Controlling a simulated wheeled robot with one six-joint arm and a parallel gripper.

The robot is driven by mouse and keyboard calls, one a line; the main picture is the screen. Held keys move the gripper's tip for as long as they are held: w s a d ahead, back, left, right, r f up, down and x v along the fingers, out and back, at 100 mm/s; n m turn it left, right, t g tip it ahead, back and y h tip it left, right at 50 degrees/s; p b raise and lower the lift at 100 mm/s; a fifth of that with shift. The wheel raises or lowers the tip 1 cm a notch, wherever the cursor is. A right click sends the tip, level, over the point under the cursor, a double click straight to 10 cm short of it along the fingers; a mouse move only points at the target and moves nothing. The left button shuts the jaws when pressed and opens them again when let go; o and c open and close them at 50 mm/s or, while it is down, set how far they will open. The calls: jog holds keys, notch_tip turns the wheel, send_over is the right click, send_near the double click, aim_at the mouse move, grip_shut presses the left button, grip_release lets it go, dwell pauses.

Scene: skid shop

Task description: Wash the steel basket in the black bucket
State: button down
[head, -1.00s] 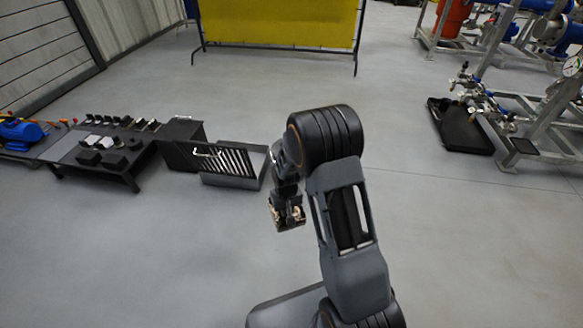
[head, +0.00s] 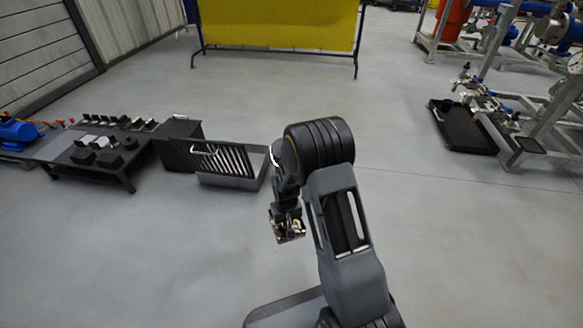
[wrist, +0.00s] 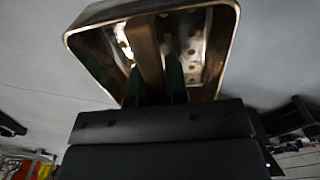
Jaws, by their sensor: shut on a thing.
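The steel basket (head: 289,232) is a small shiny metal box with rounded corners; in the wrist view its open rim (wrist: 155,10) and perforated wall (wrist: 193,45) fill the upper middle. My gripper (wrist: 155,82) is shut on it, with its green-tipped fingers reaching inside the rim around a strip of metal. In the head view my gripper (head: 287,217) hangs over open floor with the basket beneath it. A black box-shaped container (head: 171,152), perhaps the black bucket, stands at the left between the low table and a slatted tray. Its inside cannot be seen.
The slatted metal tray (head: 232,181) with a pale handle lies right of the black box. The low dark table (head: 121,176) holds several small blocks. A yellow screen (head: 278,25) stands behind, and pipework on a frame (head: 490,100) at right. The middle floor is clear.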

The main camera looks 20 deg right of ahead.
jog(key=shift+f, duration=2.1)
jog(key=shift+r, duration=0.15)
dwell(0.5)
jog(key=shift+r+p, duration=1.45)
jog(key=shift+r, duration=0.45)
